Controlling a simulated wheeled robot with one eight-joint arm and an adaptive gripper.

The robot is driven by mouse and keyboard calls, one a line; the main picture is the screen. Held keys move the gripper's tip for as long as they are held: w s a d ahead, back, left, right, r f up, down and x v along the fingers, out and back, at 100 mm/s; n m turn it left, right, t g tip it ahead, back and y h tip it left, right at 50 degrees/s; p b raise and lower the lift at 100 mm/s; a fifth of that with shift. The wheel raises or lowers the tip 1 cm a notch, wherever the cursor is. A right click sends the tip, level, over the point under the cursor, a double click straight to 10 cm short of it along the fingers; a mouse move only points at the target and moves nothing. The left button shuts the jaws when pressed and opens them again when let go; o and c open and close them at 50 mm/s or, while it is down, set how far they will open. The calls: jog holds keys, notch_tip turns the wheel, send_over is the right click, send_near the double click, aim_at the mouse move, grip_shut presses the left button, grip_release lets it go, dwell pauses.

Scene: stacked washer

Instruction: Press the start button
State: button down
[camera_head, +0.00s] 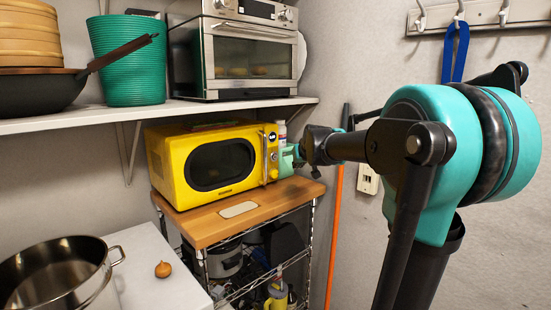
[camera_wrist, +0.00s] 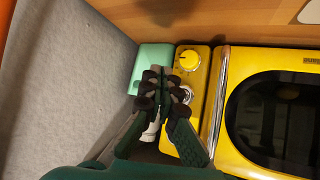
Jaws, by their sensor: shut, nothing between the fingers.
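A yellow microwave (camera_head: 212,162) stands on a wooden-topped cart. Its narrow control panel is on the right side in the head view, with a small dark display (camera_head: 272,137) and round knobs below. In the wrist view the microwave (camera_wrist: 245,52) appears upside down, with a yellow knob (camera_wrist: 188,60) and a chrome-ringed dial (camera_wrist: 182,94) on the panel. No start button label is readable. My gripper (camera_wrist: 161,76) is shut and empty, its fingertips at the panel's outer edge beside the knobs. Its fingers partly cover the dial and panel. I cannot tell whether they touch it.
A mint-green object (camera_wrist: 153,56) sits beside the microwave. A shelf (camera_head: 150,113) with a toaster oven (camera_head: 245,55) hangs above. A steel pot (camera_head: 62,275) stands at lower left. The wall is close on the right.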

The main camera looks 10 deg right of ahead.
aim_at(275, 157)
jog(key=shift+w+r, duration=0.2)
jog(key=shift+r, duration=0.05)
jog(key=w+a, duration=0.5)
jog(key=w, duration=0.2)
dwell(0.6)
jog(key=shift+w+a, duration=0.15)
jog(key=shift+w, duration=0.05)
dwell(1.2)
jog(key=shift+w+a, duration=0.15)
jog(key=shift+w, duration=0.05)
